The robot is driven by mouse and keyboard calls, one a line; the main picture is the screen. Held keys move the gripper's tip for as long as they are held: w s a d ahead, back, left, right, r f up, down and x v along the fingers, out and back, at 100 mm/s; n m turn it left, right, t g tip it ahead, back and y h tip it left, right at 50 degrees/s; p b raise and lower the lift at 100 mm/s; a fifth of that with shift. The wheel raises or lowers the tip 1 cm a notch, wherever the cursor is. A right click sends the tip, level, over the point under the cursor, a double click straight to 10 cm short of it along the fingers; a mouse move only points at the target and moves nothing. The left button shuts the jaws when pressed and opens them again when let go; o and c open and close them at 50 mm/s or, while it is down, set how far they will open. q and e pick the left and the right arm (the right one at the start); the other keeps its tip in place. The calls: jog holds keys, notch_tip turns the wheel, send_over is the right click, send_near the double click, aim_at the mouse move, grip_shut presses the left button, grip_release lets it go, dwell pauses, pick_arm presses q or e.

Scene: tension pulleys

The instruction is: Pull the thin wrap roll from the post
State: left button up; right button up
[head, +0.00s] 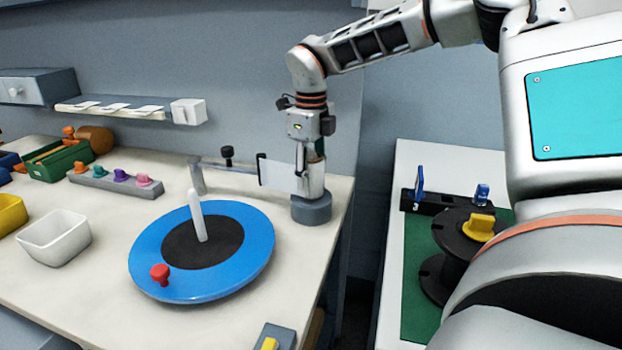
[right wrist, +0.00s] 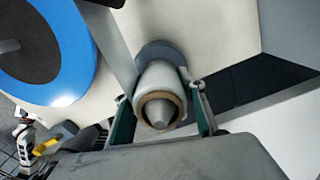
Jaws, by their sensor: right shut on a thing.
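The thin wrap roll (head: 315,184) is pale and upright near the right edge of the table, above a round grey base (head: 311,210). The right wrist view shows the roll (right wrist: 158,77) end-on, with a brown core ring around a pale cone-shaped post tip (right wrist: 160,112). The roll is still around the post. My right gripper (head: 309,160) comes from above and is shut on the roll, one finger with green lining on each side. My left gripper is not in view.
A blue turntable (head: 256,240) with a dark centre, a white peg and a red knob stands left of the roll. A grey arm (head: 235,167) with a black knob (head: 227,152) is close behind. A side table (head: 424,157) holds a black spool (head: 458,235).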

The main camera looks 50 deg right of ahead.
aim_at(311, 150)
jog(key=shift+r, duration=0.75)
jog(key=shift+r, duration=0.9)
dwell(0.6)
dwell(0.3)
jog(key=shift+r, duration=0.15)
dwell(0.3)
jog(key=shift+r, duration=1.6)
